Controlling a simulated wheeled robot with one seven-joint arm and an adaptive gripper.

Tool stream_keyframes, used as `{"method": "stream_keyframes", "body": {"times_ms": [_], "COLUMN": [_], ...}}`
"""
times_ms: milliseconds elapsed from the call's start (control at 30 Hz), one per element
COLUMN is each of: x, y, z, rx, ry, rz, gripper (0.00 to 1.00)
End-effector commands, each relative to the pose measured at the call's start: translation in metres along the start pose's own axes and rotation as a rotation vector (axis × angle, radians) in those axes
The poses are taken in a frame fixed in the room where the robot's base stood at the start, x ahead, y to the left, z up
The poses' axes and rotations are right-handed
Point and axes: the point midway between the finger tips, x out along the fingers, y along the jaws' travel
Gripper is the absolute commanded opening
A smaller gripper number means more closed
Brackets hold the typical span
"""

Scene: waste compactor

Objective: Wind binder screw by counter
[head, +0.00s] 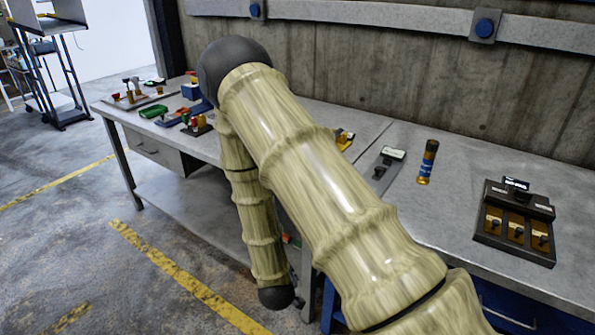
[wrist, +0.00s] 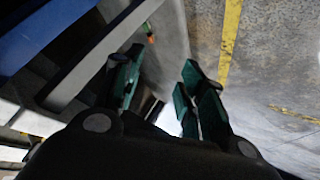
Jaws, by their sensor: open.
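My gripper (wrist: 160,72) shows in the wrist view with its green fingers apart and nothing between them. It hangs beside the bench, over the floor; my arm hides much of the bench middle in the head view. I cannot pick out the binder screw or the counter for certain. A grey plate (head: 381,176) with a black, white-labelled block lies on the bench right of my arm. A dark unit (head: 515,222) with several brass-coloured slots and a small labelled block on top sits further right. My gripper touches neither.
A blue and gold cylinder (head: 427,162) stands upright between the plate and the dark unit. Several small coloured parts and a green tray (head: 153,111) lie on the bench's left part. The grey bench (head: 475,185) backs onto a concrete wall.

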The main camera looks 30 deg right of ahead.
Motion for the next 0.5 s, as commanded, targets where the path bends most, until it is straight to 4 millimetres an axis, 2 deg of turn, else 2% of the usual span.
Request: {"method": "stream_keyframes", "body": {"times_ms": [33,200,333,500], "x": [0.018,0.032,0.026,0.002], "y": [0.004,0.038,0.068,0.108], "z": [-0.025,-0.114,-0.174,-0.236], "rx": [0.012,0.050,0.093,0.164], "ry": [0.063,0.232,0.334,0.423], "rz": [0.052,0.240,0.393,0.583], "gripper": [0.40,0.40,0.40,0.40]}}
